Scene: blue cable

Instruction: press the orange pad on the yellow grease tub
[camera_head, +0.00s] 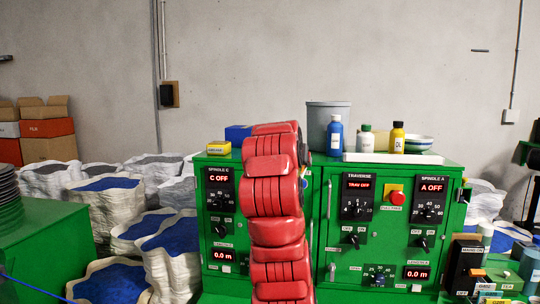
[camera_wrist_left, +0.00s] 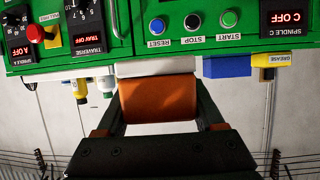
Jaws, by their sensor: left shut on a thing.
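The yellow grease tub (camera_head: 219,148) stands on the left end of the green console top in the head view. It also shows at the right of the left wrist view (camera_wrist_left: 271,60), upside down and labelled GREASE, apart from my gripper. My left gripper (camera_wrist_left: 160,115) is shut on the orange pad (camera_wrist_left: 158,98), a dull orange block between its two fingers. My red arm rises in the middle of the head view and hides that gripper and the pad there. My right gripper is in neither view.
The green console (camera_head: 330,220) carries knobs and displays. A blue box (camera_head: 238,133) stands beside the tub. A grey bin (camera_head: 328,122), a blue bottle (camera_head: 335,136), a yellow bottle (camera_head: 397,138) and a bowl (camera_head: 419,143) stand further right.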

